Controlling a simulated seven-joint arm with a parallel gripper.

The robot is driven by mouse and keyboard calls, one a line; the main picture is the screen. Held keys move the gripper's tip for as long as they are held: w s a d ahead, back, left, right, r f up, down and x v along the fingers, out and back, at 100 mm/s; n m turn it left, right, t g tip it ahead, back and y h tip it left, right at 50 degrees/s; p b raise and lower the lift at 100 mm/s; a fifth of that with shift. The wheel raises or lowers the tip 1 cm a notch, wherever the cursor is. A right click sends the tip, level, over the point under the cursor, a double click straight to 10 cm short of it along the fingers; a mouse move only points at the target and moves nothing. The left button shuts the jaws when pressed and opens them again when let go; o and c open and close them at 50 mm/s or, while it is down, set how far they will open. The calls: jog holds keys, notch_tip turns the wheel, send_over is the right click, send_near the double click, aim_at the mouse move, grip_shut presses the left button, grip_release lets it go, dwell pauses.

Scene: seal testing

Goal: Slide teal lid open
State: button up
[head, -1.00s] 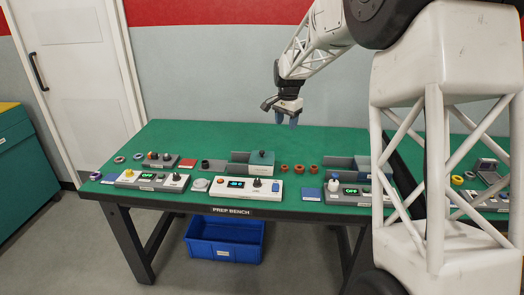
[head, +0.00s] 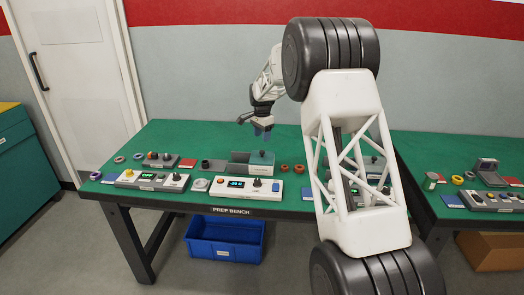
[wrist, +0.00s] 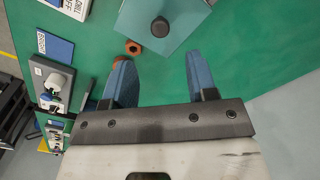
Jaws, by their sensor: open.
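The teal lid (head: 261,158) is a flat plate with a dark round knob on top.
A white control unit (head: 238,188) with a lit display stands in front of the box. A grey switch panel (head: 152,180) stands to the left. The bench (head: 200,133) is clear behind the box.

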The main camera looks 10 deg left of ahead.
aim_at(262, 151)
jog(key=shift+f, duration=0.1)
dwell(0.3)
jog(key=shift+f, duration=3.85)
jog(key=shift+a, duration=0.1)
grip_shut()
